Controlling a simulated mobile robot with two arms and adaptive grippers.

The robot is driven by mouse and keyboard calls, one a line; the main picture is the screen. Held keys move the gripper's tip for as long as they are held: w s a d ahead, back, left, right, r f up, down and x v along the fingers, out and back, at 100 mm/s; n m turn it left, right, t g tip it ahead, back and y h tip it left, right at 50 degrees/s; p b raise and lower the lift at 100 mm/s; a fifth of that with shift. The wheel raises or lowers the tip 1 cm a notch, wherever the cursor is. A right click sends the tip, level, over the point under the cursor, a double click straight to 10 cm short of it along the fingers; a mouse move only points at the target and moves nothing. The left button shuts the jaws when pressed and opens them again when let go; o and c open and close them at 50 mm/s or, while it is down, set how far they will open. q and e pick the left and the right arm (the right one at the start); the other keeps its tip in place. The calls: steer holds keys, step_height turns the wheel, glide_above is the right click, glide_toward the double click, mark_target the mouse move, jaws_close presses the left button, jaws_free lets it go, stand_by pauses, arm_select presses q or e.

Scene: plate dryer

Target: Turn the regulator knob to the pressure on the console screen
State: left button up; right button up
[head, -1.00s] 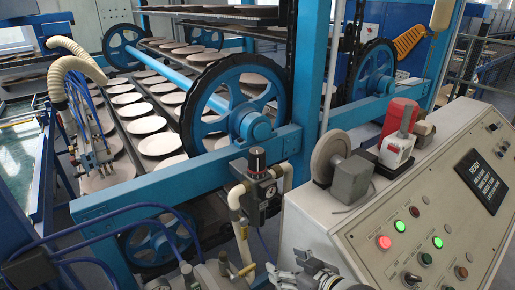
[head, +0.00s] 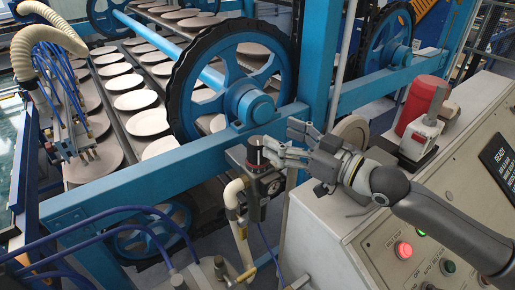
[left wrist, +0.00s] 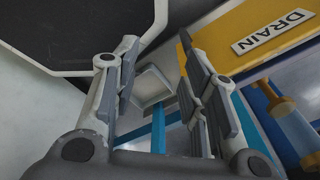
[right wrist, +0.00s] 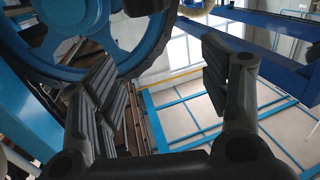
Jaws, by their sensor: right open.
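The regulator (head: 262,180) with its dark, red-marked knob (head: 256,148) and round gauge (head: 273,187) is mounted by the blue frame in the head view. My right gripper (head: 280,150) is open just right of the knob, fingers pointing left towards it; I cannot tell whether they touch it. In the right wrist view its fingers (right wrist: 165,85) are apart with nothing between them. The console screen (head: 498,160) is cut off at the right edge; its pressure is unreadable. My left gripper (left wrist: 158,85) is open and empty in the left wrist view, outside the head view.
The sloping console (head: 335,245) carries lit buttons under my right arm. A red and white device (head: 421,115) and a grey wheel (head: 351,132) stand on top. The blue beam (head: 150,190) and hoses lie left of the regulator. A yellow DRAIN panel (left wrist: 225,40) is near my left gripper.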

mark_target(257, 145)
steer(key=f+b, duration=0.1)
steer(key=f, duration=0.1)
steer(key=w+a+f+b, duration=0.1)
steer(key=f+b, duration=0.1)
steer(key=f, duration=0.1)
steer(key=shift+w+a+f, duration=0.3)
steer(key=shift+w+a, duration=0.05)
steer(key=x, duration=0.4)
steer(key=shift+w+f+b, duration=0.1)
steer(key=shift+f+b, duration=0.05)
steer(key=shift+b, duration=0.25)
arm_select(q)
steer(key=shift+w+a+f, duration=0.1)
steer(key=shift+w+f, duration=0.15)
steer(key=shift+f, duration=0.55)
steer(key=shift+w+a+f, duration=0.15)
steer(key=shift+w+f, duration=0.15)
steer(key=shift+f, duration=0.55)
steer(key=shift+w+a+f, duration=0.1)
steer(key=shift+w+f, duration=0.15)
steer(key=shift+f, duration=0.55)
arm_select(e)
steer(key=shift+w+a, duration=0.4)
steer(key=shift+a, duration=0.15)
